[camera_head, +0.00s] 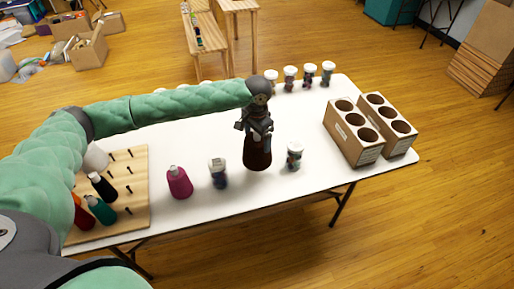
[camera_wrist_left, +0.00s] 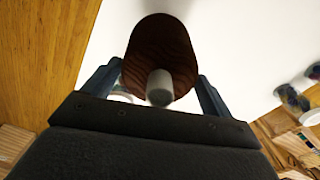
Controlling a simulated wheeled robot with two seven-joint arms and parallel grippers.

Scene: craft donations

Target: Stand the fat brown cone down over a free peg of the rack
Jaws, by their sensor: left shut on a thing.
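My left gripper (camera_head: 257,132) is shut on the fat brown cone (camera_head: 257,154), near the middle of the white table. It holds the cone by its narrow upper end, wide end down; whether the base touches the table I cannot tell. In the left wrist view the brown cone (camera_wrist_left: 160,48) with its grey tip sits between the two fingers (camera_wrist_left: 160,90). The wooden peg rack (camera_head: 140,161) is at the table's left end. Its right side shows several bare dark pegs. White, black, teal and red cones stand on its left side, partly behind my arm. My right gripper is out of view.
A magenta cone (camera_head: 179,184) and a lidded jar (camera_head: 218,175) stand between the rack and my gripper. Another jar (camera_head: 294,156) is just right of the brown cone. Several jars line the back edge. Two cardboard boxes with round holes (camera_head: 366,154) stand at the right.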

